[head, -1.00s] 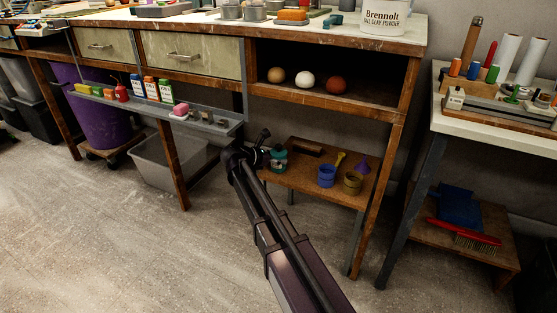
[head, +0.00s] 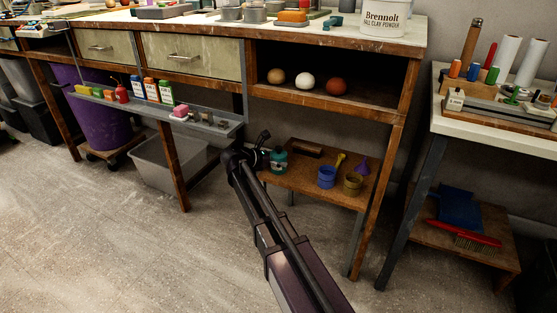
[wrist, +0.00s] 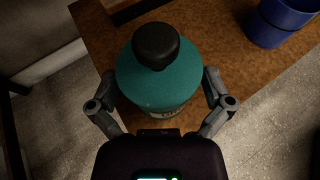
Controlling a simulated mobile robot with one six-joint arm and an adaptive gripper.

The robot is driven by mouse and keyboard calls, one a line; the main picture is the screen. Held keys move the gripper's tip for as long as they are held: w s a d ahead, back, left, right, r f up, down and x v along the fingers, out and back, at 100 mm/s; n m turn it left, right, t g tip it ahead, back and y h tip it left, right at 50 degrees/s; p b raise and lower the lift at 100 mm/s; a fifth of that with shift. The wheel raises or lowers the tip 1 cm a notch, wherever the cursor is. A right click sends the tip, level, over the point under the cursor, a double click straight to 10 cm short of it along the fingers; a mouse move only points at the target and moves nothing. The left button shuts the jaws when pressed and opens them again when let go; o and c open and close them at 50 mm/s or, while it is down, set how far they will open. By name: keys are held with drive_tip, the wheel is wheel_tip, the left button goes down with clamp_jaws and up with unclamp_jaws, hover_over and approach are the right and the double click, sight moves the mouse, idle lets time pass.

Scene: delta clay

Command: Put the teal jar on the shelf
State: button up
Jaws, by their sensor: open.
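The teal jar (head: 279,161) with a black lid stands upright on the low wooden board (head: 311,187) under the bench, near its left end. In the wrist view the teal jar (wrist: 158,75) is seen from above. My gripper (wrist: 160,88) is open, with one finger on each side of the jar; whether the fingers touch it I cannot tell. In the head view my gripper (head: 264,155) is at the jar's left, partly hidden by my arm. A narrow grey shelf (head: 225,130) hangs below the drawers, to the left of and above the jar.
A blue cup (head: 327,178), an olive cup (head: 352,184), a purple funnel (head: 361,165) and a dark block (head: 308,150) share the board. The grey shelf holds coloured boxes (head: 152,89) and a pink item (head: 180,111). An open compartment (head: 375,80) above holds three balls. The floor in front is clear.

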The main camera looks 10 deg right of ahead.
drive_tip(key=p+v, duration=0.2)
drive_tip(key=v, duration=0.5)
drive_tip(key=shift+a+r+p, duration=0.2)
drive_tip(key=shift+p, duration=0.1)
drive_tip(key=shift+s+d+f, duration=0.1)
idle(0.3)
drive_tip(key=s+d+f+m+g+y, duration=0.1)
drive_tip(key=s+d+f+m+y, duration=0.1)
drive_tip(key=s+m, duration=0.5)
drive_tip(key=s+d+f+m+g+y, duration=0.2)
drive_tip(key=s+f+m+y, duration=0.3)
drive_tip(key=s+m, duration=0.3)
drive_tip(key=s+d+f+m+g+y, duration=0.2)
drive_tip(key=s+d+f+m+y, duration=0.2)
drive_tip(key=s+m, duration=0.3)
drive_tip(key=s+y, duration=0.1)
drive_tip(key=s, duration=0.2)
drive_tip(key=shift+s+f+m+y, duration=0.2)
drive_tip(key=shift+s+m+y, duration=0.1)
drive_tip(key=shift+s, duration=0.1)
